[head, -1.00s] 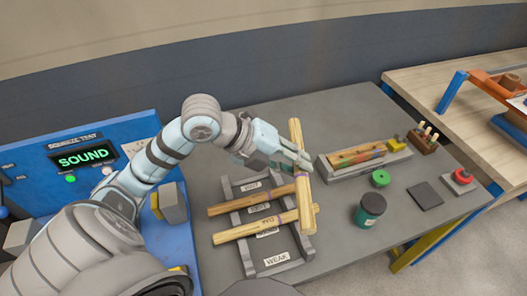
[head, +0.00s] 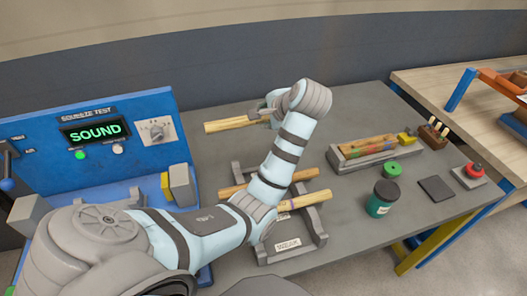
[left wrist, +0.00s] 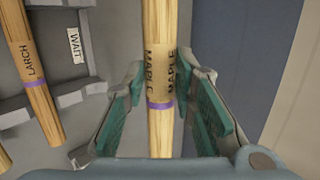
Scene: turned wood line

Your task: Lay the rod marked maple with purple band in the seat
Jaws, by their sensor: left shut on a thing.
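The maple rod with a purple band (left wrist: 160,75) is between the teal pads of my left gripper (left wrist: 160,110) in the left wrist view; its lettering reads MAPLE. In the head view the rod (head: 232,125) is held beyond the rack, pointing left, and my left gripper (head: 270,113) is shut on it, partly hidden by my wrist. The squeeze test machine (head: 90,125) stands at left with grey blocks (head: 181,186) at its right end. I cannot tell which part is the seat.
A grey rack (head: 318,236) holds a darker rod (head: 300,176) and a paler rod (head: 312,199). The larch rod (left wrist: 35,75) lies beside a WAIT label. The back of the table is clear.

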